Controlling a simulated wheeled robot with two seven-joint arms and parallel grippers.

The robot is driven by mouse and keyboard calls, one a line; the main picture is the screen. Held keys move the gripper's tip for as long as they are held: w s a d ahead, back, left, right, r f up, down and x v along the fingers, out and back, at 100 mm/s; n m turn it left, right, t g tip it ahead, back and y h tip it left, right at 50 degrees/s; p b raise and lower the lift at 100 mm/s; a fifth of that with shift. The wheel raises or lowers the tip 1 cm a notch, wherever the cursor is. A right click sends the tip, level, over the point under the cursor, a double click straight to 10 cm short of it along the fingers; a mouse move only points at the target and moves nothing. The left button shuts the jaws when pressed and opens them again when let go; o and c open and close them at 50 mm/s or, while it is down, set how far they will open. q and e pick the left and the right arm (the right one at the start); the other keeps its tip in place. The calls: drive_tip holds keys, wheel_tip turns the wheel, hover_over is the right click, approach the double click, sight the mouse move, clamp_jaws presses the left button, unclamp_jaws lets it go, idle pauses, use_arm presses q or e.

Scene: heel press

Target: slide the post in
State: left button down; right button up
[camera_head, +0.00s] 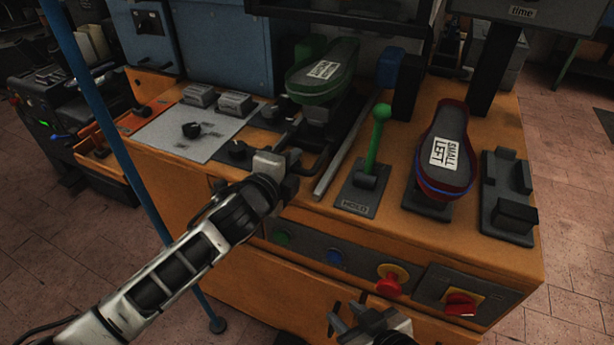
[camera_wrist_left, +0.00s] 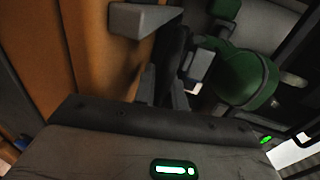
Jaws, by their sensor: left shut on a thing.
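A green shoe form (camera_head: 322,72) with a white label sits on a dark post (camera_head: 318,117) at the back of the orange machine; it also shows in the left wrist view (camera_wrist_left: 245,78). A dark bent handle (camera_head: 318,160) stands out in front of this post. My left gripper (camera_head: 285,163) is at the left part of this handle and shut on it. In the left wrist view a dark bar (camera_wrist_left: 173,65) runs between the fingers; their exact contact is partly hidden. My right gripper (camera_head: 372,328) is low in front of the machine, away from the post; its jaw gap is unclear.
A green lever (camera_head: 377,138) stands right of a grey rod (camera_head: 343,155). Further right is a dark red form labelled SMALL LEFT (camera_head: 448,150) and an empty dark cradle (camera_head: 508,195). A blue pole (camera_head: 105,130) rises at the left.

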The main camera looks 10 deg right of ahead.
use_arm(q)
drive_tip(key=c, duration=1.5)
unclamp_jaws()
drive_tip(key=shift+o, duration=0.2)
drive_tip(key=shift+f, duration=0.1)
